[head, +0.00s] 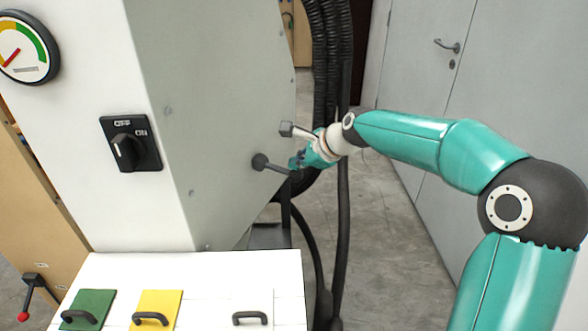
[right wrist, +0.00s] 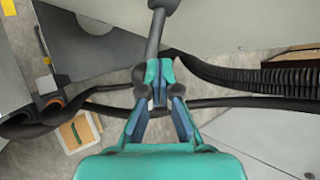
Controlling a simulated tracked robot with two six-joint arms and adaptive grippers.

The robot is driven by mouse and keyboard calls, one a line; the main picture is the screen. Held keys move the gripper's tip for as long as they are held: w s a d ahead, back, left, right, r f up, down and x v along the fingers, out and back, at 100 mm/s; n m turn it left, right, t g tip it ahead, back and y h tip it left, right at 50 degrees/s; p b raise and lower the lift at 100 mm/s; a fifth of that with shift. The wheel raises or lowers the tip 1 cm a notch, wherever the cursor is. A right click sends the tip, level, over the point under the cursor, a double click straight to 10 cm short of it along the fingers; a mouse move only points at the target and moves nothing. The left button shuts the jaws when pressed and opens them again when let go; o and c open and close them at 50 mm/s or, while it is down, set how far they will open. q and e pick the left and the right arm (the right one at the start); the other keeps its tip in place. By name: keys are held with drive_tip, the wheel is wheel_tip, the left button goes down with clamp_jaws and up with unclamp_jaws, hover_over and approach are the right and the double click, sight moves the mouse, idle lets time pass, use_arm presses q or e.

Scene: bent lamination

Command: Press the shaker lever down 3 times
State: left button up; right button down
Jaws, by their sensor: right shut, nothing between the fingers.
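The shaker lever (head: 273,166) is a dark rod that sticks out from a round black hub on the grey side panel of the machine. It slopes slightly down to the right in the head view. In the right wrist view the lever (right wrist: 155,38) runs from the top edge down to my fingertips. My right gripper (head: 297,160) is shut and empty at the lever's outer end. Its fingertips (right wrist: 159,78) overlap the rod in the right wrist view; I cannot tell whether they touch it. My left gripper is not in view.
The machine's front carries a gauge (head: 25,50) with its needle in red and a black OFF/ON switch (head: 130,143). Below is a white top with green (head: 90,304) and yellow (head: 160,303) handled plates. Black hoses (head: 328,60) hang behind my right gripper. Grey doors (head: 430,80) stand behind.

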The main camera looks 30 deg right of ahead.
sight(298, 172)
drive_tip(key=shift+f+b, duration=0.9)
drive_tip(key=shift+f, duration=0.65)
idle(0.9)
drive_tip(key=shift+r, duration=0.1)
idle(0.4)
drive_tip(key=shift+r+p, duration=2.4)
drive_tip(key=shift+p, duration=0.15)
wheel_tip(298, 172, up, 5)
drive_tip(key=p, duration=0.5)
idle(0.6)
